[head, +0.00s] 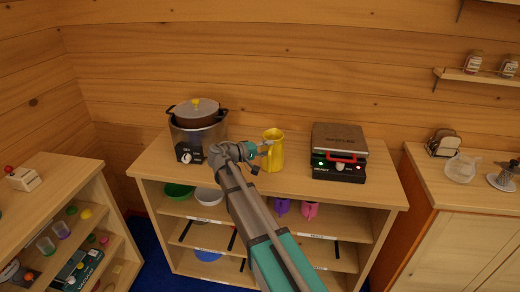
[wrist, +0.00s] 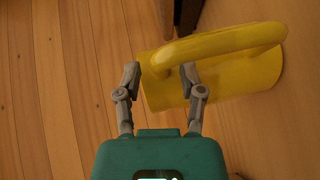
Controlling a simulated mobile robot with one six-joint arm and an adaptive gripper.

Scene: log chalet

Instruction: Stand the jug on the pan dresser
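A yellow jug (head: 273,152) stands upright on top of the middle wooden dresser (head: 240,168), between a cooker and a black press. My gripper (head: 261,150) is just left of the jug in the head view. In the wrist view the jug (wrist: 225,85) lies across the picture with its curved handle towards the camera. My gripper (wrist: 162,72) has its fingers spread, with the left end of the jug and handle between or just beyond the tips. I cannot tell whether they touch it. Which dresser is the pan dresser is not readable.
A right-hand cabinet (head: 440,215) holds a clear pitcher (head: 461,168). A left shelf unit (head: 50,200) stands apart.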

